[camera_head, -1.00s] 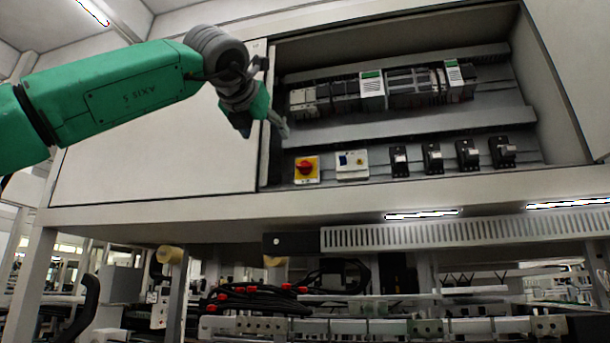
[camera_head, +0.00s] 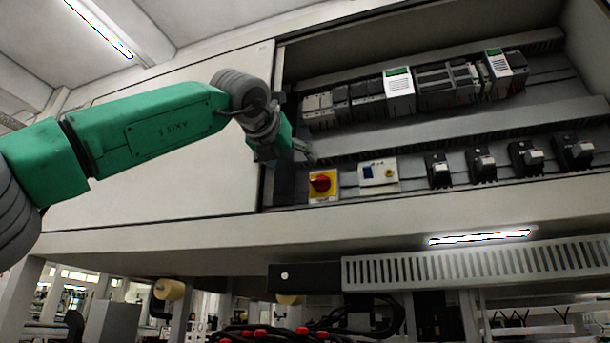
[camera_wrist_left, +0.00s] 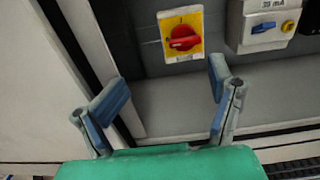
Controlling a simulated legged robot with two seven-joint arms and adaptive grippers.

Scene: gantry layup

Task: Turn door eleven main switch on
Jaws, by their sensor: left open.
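The main switch is a red rotary knob on a yellow plate (camera_head: 323,184), at the lower left inside the open cabinet. It also shows in the left wrist view (camera_wrist_left: 182,37), with its handle lying roughly horizontal. My left gripper (camera_head: 308,157) is just above and left of the switch in the head view. In the left wrist view my left gripper (camera_wrist_left: 164,92) is open and empty, its blue-padded fingers spread apart. The switch lies beyond the fingertips, between their lines, and looks apart from them. My right gripper is not in view.
A white breaker (camera_head: 379,175) with a blue toggle sits right of the switch, then several black breakers (camera_head: 482,164). A row of modules (camera_head: 398,92) runs above. The white cabinet panel (camera_head: 160,190) borders the opening on the left. The cabinet's bottom ledge (camera_head: 420,212) runs below.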

